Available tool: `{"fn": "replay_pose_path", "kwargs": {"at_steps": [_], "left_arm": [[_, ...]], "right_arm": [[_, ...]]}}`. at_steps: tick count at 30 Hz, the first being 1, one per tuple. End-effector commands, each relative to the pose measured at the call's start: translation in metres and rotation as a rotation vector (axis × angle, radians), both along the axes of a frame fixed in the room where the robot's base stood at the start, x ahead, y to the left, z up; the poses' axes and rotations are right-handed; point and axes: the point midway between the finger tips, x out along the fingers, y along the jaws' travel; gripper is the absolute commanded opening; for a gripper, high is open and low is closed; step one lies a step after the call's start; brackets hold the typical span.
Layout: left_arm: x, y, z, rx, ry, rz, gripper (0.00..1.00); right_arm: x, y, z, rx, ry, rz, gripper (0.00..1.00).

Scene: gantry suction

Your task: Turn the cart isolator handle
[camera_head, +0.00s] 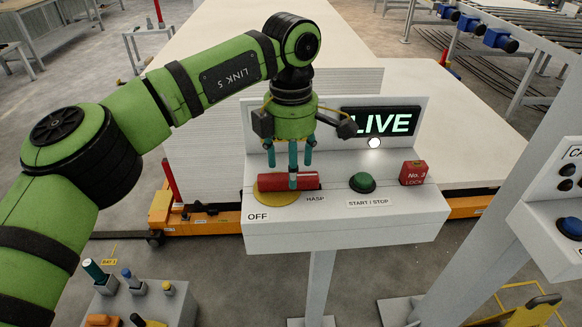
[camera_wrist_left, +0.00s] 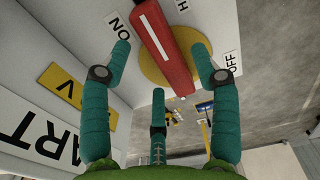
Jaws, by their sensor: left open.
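The red isolator handle (camera_head: 275,183) lies across a yellow disc (camera_head: 272,198) on the sloped top of the white control box (camera_head: 345,236). In the left wrist view the handle (camera_wrist_left: 162,42) carries a white stripe and sits between the ON label (camera_wrist_left: 117,28) and the OFF label (camera_wrist_left: 228,62). My left gripper (camera_head: 290,168) hangs over the handle with its teal fingers spread open. One finger overlaps the handle in the head view; I cannot tell whether it touches. In the wrist view the handle lies between the two outer fingers. My right gripper is out of view.
A lit LIVE display (camera_head: 381,122), a white lamp (camera_head: 375,143), a green start/stop button (camera_head: 362,182) and a red lock block (camera_head: 413,173) are right of my gripper. Another panel (camera_head: 560,205) stands at the right edge. A tool stand (camera_head: 140,306) is at lower left.

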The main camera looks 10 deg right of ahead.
Motion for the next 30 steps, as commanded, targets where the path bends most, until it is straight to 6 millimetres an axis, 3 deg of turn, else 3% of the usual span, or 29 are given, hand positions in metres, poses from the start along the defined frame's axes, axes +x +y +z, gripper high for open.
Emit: {"fn": "replay_pose_path", "kwargs": {"at_steps": [6,13,19,30], "left_arm": [[0.000,-0.001,0.049,-0.002,-0.004,0.002,0.62],[0.000,-0.001,0.089,-0.001,-0.001,0.003,0.62],[-0.001,-0.001,0.102,-0.001,0.001,0.001,0.62],[-0.001,0.000,0.103,-0.001,0.002,0.001,0.62]], "right_arm": [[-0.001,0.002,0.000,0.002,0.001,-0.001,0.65],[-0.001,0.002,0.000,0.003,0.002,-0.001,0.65],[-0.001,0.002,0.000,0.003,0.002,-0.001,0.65],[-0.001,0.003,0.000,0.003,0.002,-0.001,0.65]]}}
